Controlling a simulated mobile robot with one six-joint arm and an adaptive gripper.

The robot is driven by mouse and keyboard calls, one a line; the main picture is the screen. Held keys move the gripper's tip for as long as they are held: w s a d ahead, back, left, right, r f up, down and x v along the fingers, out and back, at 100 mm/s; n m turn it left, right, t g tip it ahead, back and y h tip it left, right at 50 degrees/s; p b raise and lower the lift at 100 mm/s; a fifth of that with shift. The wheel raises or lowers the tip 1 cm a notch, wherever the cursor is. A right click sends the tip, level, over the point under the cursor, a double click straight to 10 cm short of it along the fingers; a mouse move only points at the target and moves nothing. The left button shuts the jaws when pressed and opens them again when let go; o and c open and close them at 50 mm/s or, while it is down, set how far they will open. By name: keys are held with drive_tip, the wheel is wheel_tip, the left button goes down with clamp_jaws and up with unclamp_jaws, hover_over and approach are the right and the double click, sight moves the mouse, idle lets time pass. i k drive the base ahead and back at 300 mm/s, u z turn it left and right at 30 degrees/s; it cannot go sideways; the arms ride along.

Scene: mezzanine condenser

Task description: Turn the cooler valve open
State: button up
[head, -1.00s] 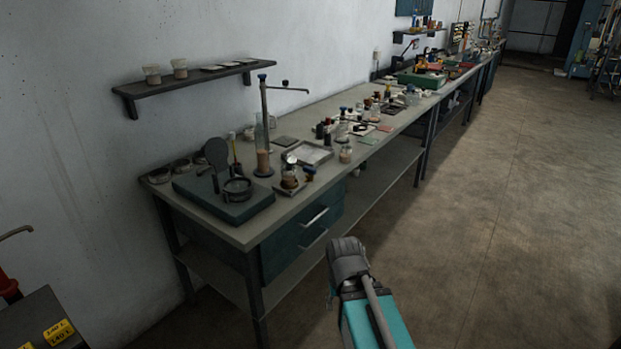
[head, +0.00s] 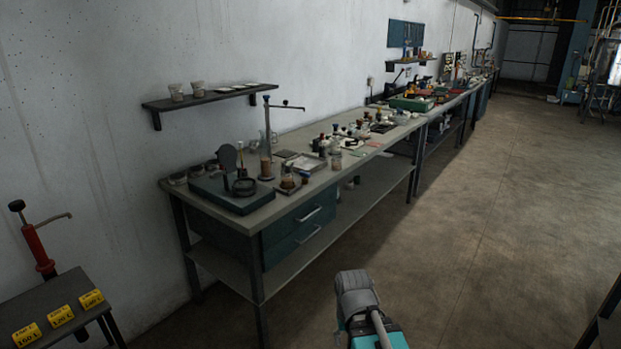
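No cooler valve can be made out in the head view. Pipes and equipment (head: 603,70) stand at the far right end of the room, too small and dark to tell any valve. Part of my arm shows at the bottom centre, grey and teal, above the floor. My gripper's fingers are not visible.
A long workbench (head: 222,226) crowded with glassware and tools runs along the left wall. A small table (head: 50,296) with yellow labels and a red hand pump (head: 36,247) stand at lower left. A dark frame edge (head: 606,318) shows at lower right. Floor (head: 500,215) right of the bench is clear.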

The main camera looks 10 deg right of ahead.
sight(305, 175)
drive_tip(key=z, duration=0.45)
drive_tip(key=i, duration=2)
drive_tip(key=u, duration=0.8)
